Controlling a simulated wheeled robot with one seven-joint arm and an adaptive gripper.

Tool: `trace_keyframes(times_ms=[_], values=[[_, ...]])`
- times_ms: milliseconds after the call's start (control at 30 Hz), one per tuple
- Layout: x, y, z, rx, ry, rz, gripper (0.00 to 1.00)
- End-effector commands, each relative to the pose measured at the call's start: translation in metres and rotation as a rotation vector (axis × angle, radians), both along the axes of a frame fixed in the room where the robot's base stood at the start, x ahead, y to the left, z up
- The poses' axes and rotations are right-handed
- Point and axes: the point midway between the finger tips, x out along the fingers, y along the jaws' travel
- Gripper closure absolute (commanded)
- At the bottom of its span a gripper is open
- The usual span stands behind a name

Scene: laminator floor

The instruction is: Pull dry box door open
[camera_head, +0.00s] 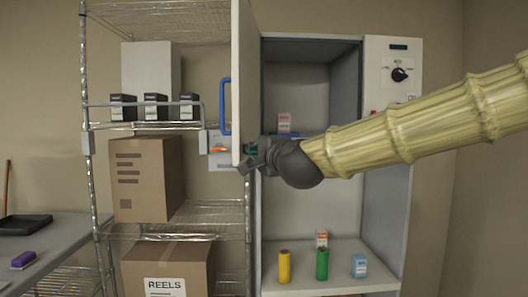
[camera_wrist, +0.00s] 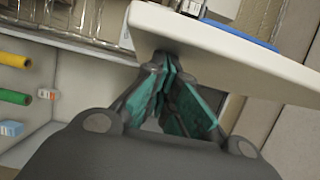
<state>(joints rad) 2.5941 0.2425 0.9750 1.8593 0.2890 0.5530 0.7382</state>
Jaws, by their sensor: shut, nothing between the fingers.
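The dry box (camera_head: 312,40) is a pale cabinet, and its door (camera_head: 243,60) stands swung wide open to the left, seen nearly edge-on. The blue door handle (camera_head: 225,106) is on the door's left, outer face. My gripper (camera_head: 247,158) is at the door's edge, on the cabinet's side of it, away from the handle. In the wrist view the shut fingers (camera_wrist: 172,85) with teal pads are right beside the door's white edge (camera_wrist: 230,50); I cannot tell if they touch it. A strip of the blue handle (camera_wrist: 245,38) shows beyond the door.
Inside the box, yellow (camera_head: 284,266) and green (camera_head: 322,264) rolls and small cartons stand on the shelves. A control panel with a black knob (camera_head: 399,74) is at right. A wire rack (camera_head: 180,232) with cardboard boxes (camera_head: 145,178) stands close left of the door.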

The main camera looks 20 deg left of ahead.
Motion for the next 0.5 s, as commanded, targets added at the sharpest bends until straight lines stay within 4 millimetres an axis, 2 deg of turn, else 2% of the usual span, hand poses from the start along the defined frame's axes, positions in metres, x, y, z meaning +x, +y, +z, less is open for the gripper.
trace_keyframes(times_ms=[500], values=[[-0.0019, 0.0062, 0.0000, 0.000, 0.000, -0.001, 1.00]])
